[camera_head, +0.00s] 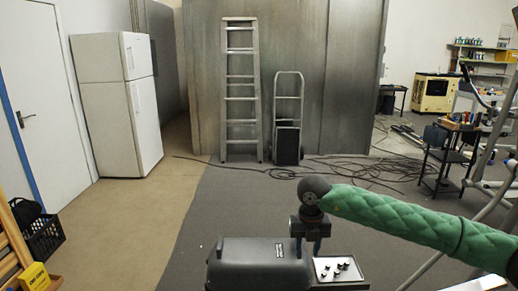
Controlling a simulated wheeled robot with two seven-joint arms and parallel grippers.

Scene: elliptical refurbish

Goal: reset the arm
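My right arm comes in from the right in a green quilted sleeve. Its dark wrist bends downward and ends in my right gripper (308,246), pointing down. Two bluish fingers show with a gap between them, and nothing is seen held. The gripper is over or just behind a dark machine or case (250,262) at the bottom middle; I cannot tell if they touch. My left arm and gripper are not in view.
A light panel with small black pieces (338,268) is just right of the gripper. Exercise-frame tubes (490,150) stand at the right. A black crate (45,238) is at the left. Cables (340,165) lie on the floor behind. The carpet left of the machine is clear.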

